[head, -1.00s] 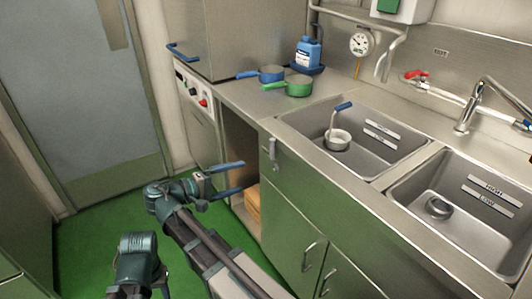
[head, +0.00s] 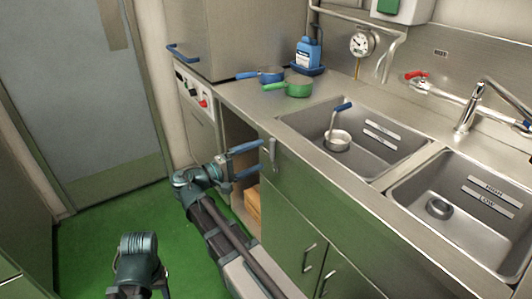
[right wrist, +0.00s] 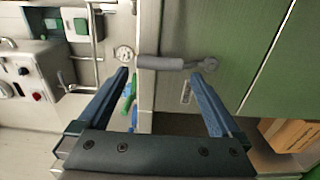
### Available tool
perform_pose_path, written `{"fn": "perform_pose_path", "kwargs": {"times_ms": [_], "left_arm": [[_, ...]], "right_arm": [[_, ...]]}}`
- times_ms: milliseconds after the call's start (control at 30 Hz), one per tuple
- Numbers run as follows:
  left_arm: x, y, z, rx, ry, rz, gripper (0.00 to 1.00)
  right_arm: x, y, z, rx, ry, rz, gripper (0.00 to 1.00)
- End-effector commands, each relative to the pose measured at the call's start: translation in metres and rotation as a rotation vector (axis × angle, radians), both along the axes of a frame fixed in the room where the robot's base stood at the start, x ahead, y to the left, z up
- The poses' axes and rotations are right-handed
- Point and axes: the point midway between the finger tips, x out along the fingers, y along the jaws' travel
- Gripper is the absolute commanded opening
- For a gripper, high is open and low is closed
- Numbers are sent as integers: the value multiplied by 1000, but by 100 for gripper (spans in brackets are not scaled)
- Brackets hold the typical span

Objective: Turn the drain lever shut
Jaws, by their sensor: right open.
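The drain lever (head: 271,154) is a grey handle on the green cabinet front, below the front edge of the left sink. It stands upright in the head view. In the right wrist view the drain lever (right wrist: 160,62) lies across the picture, with its round pivot at its right end. My right gripper (head: 261,156) is open and empty, its blue fingers pointing at the lever from the left. In the right wrist view the right gripper (right wrist: 160,72) has its fingertips just short of the lever; contact cannot be told. My left gripper is not in view.
Left of the lever is an open cabinet bay with a cardboard box (head: 252,203). Green floor (head: 95,240) is clear at left.

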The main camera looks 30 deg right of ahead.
Motion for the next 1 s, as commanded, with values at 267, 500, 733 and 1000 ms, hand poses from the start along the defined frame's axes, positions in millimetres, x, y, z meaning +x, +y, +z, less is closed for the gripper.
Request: {"fn": "perform_pose_path", "kwargs": {"times_ms": [267,500,733,1000], "left_arm": [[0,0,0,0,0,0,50],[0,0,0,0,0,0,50],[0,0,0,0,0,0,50],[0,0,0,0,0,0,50]], "right_arm": [[3,-34,0,0,0,-1,100],[3,-41,0,0,0,0,100],[3,-41,0,0,0,0,93],[3,-41,0,1,0,0,44]]}}
